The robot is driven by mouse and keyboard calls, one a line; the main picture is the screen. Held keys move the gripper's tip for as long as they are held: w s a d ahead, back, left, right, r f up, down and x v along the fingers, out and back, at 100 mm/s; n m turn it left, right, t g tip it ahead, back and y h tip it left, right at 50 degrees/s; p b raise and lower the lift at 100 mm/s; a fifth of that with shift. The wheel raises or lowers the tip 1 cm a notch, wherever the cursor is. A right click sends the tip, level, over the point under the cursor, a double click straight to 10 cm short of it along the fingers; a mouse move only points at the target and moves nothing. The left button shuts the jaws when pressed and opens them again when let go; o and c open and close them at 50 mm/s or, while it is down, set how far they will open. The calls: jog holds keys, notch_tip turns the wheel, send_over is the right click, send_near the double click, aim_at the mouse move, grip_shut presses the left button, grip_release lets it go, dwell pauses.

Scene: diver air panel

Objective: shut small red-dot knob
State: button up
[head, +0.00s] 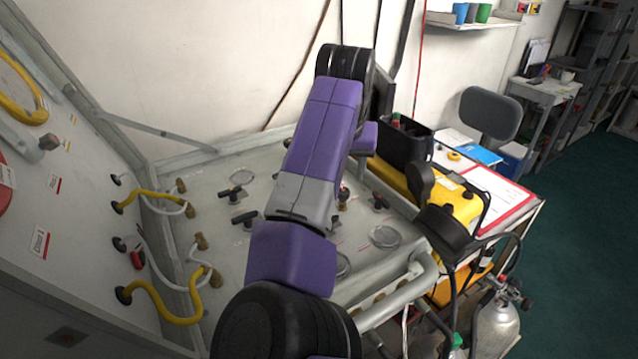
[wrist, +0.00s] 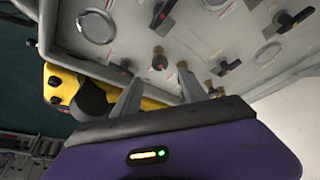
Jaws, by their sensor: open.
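My gripper (wrist: 160,76) is open in the wrist view, its two grey fingers apart and nothing held between them. A small dark knob (wrist: 160,59) stands on the panel just beyond the gap between the fingertips. It looks reddish at its tip, but it is too small to be sure of a dot. Another dark knob (wrist: 122,67) with a red mark lies left of the left fingertip. In the head view my purple arm covers the gripper and part of the panel. A small knob with red on it (head: 344,191) shows at the arm's right edge.
The pale panel (head: 220,172) carries several black lever knobs (head: 238,193), brass fittings and round gauges (head: 384,236). Another black knob (head: 378,202) stands close to the arm. Yellow hoses (head: 155,300) loop at left. A yellow case (head: 450,200) sits at the panel's right side.

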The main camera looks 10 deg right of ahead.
aim_at(343, 195)
jog(key=shift+p+x, duration=0.65)
jog(key=shift+x, duration=3.2)
grip_shut()
